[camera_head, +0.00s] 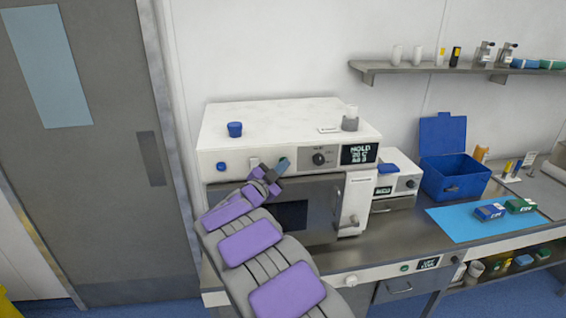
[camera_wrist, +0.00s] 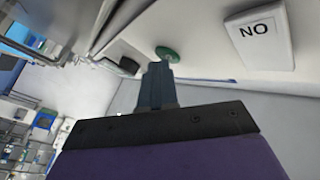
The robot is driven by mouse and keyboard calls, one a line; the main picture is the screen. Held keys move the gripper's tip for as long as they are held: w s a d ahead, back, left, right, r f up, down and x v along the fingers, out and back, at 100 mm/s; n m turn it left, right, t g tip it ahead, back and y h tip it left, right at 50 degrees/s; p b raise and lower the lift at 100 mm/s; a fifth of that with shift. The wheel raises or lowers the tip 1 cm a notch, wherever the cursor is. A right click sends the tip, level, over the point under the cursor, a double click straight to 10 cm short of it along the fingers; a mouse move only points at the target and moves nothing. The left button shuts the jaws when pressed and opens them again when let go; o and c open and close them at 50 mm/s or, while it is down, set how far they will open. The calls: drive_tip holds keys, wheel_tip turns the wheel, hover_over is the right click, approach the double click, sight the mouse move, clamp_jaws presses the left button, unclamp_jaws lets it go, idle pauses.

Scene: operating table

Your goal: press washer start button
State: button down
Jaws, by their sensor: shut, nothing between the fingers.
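A white benchtop machine (camera_head: 222,139) with a steel door stands on the counter; its display reads HOLD. A round green button on its front panel shows in the wrist view (camera_wrist: 167,54); in the head view it is mostly hidden by my gripper. My gripper (camera_head: 284,167) is shut and empty, its narrow tip close in front of that button. The tip also shows in the wrist view (camera_wrist: 160,72); I cannot tell whether it touches. Another green button (camera_head: 404,268) sits on the counter's front panel, beside a small display (camera_head: 428,263). No readable label says which machine is the washer.
The panel also has a blue button (camera_head: 221,167), a white switch (camera_head: 253,162), a black knob (camera_head: 319,158) and the display (camera_head: 360,153). A white plate marked NO (camera_wrist: 262,38) is near my tip. A smaller machine (camera_head: 397,180) and blue box (camera_head: 455,178) stand right.

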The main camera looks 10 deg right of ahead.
idle(0.4)
drive_tip(key=shift+s+b, duration=0.35)
drive_tip(key=shift+s, duration=0.4)
drive_tip(key=s+b, duration=0.2)
drive_tip(key=s, duration=0.3)
idle(0.7)
